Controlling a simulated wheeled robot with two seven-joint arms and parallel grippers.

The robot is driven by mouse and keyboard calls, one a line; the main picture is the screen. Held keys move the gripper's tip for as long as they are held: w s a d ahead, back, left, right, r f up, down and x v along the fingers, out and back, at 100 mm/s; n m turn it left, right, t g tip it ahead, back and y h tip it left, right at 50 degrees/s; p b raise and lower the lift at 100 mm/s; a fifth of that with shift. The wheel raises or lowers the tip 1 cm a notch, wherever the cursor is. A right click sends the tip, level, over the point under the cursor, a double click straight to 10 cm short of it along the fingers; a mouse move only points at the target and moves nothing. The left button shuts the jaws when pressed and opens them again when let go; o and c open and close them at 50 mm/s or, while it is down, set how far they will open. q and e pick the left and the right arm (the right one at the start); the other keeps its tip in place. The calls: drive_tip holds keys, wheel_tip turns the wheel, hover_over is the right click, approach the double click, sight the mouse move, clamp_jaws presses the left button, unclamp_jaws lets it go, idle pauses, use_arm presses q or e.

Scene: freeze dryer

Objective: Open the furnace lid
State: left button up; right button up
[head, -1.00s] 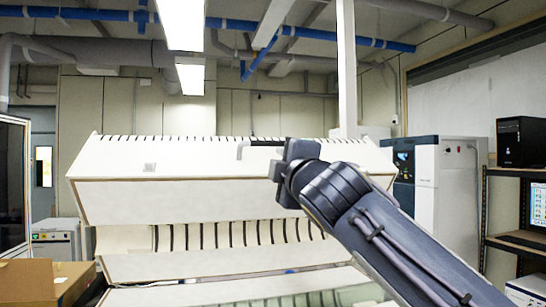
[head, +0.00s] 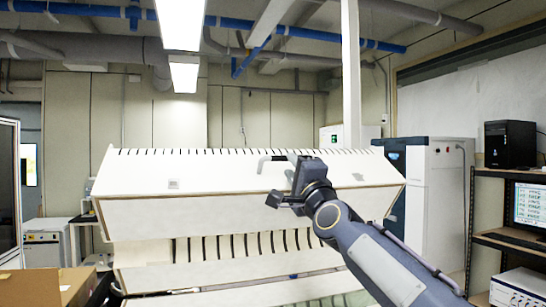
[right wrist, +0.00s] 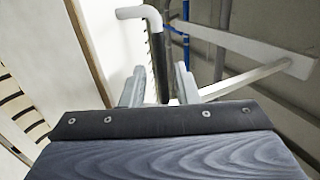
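The furnace lid (head: 235,174) is a long white angled cover across the middle of the head view. A gap with dark slots shows below its lower face. Its bent handle (head: 263,161) stands at the top face; its right part is hidden behind my right gripper (head: 297,168). In the right wrist view the handle (right wrist: 159,60) has a pale bent end and a dark grip. The two fingers of my right gripper (right wrist: 158,88) stand apart on either side of that grip, with a small gap visible. My left gripper is in neither view.
A white and dark-blue cabinet (head: 440,190) stands behind at the right. A rack (head: 490,235) with a black computer (head: 510,145) and a monitor (head: 530,205) is at the far right. A cardboard box (head: 45,287) is at the lower left.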

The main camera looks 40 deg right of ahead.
sight(285, 160)
drive_tip(key=x, duration=0.5)
drive_tip(key=shift+w+r, duration=0.1)
drive_tip(key=shift+w, duration=0.15)
clamp_jaws()
